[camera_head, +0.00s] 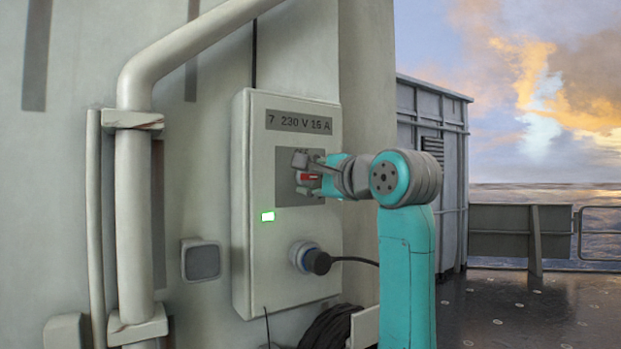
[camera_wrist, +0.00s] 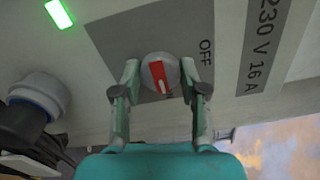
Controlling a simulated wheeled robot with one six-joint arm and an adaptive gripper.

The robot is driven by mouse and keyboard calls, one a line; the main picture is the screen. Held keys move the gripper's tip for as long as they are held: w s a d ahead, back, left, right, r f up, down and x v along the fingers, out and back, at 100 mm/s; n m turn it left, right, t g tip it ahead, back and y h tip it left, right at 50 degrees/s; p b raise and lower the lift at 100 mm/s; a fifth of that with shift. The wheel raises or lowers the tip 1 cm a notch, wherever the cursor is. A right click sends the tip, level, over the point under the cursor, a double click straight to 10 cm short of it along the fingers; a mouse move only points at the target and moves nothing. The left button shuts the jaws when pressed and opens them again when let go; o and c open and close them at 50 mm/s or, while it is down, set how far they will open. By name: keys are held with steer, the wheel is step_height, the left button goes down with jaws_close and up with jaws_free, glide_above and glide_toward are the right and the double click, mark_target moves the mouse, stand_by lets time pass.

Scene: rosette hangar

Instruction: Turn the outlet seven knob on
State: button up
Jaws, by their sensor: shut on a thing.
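The outlet seven box (camera_head: 290,262) is on the wall, with its label plate (camera_head: 298,123) reading 7 and 230 V. The knob (camera_wrist: 149,78) is round and grey with a red bar handle (camera_wrist: 158,76). My gripper (camera_wrist: 160,72) is shut on the knob, one finger on each side. The red bar lies across the panel, not towards the OFF mark (camera_wrist: 205,50), and one end is by a mostly hidden mark. The green light (camera_head: 267,216) is lit.
A blue-and-grey socket (camera_head: 300,256) with a black plug (camera_head: 319,262) and cable is below the knob. A thick pipe (camera_head: 133,220) runs up the wall at left. Open deck (camera_head: 530,310) lies at right.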

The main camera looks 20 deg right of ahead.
steer(key=o, duration=1.1)
steer(key=shift+o, duration=0.2)
steer(key=v, duration=1.2)
steer(key=shift+s+d, duration=0.1)
